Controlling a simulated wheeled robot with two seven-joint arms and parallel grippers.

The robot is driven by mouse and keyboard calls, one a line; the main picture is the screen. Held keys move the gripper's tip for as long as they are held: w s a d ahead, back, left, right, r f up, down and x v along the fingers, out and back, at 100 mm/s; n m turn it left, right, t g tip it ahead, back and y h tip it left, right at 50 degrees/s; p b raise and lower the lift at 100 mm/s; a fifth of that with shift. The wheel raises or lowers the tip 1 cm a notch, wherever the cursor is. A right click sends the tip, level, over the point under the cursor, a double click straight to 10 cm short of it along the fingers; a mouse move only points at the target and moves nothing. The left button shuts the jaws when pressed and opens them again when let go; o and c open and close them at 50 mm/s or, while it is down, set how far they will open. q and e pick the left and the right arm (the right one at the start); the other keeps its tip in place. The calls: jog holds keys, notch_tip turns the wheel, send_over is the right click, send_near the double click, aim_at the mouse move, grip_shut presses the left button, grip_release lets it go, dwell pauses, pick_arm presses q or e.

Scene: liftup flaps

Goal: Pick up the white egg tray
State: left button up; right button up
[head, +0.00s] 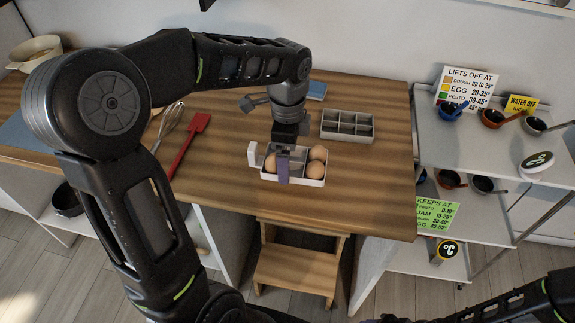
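The white egg tray (301,182) sits near the front edge of the wooden counter. Brown eggs show in it: one (270,164) at the left and two (316,169) at the right. A white upright piece (253,154) stands at its left end. My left gripper (284,166) points down at the middle of the tray, with a purplish finger across its front wall. The second finger is hidden, so its grip is unclear. My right arm enters at the bottom right; only the edge of its gripper (386,319) shows, low in the picture and far from the tray.
A grey compartment tray (347,126) stands behind right on the counter (375,185). A red spatula (190,143) and a whisk (169,122) lie to the left. A wooden step stool (297,271) stands below. A shelf (470,150) with small bowls and signs is at the right.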

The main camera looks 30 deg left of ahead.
pick_arm(q)
notch_tip(320, 180, up, 6)
jog(key=shift+f, duration=0.15)
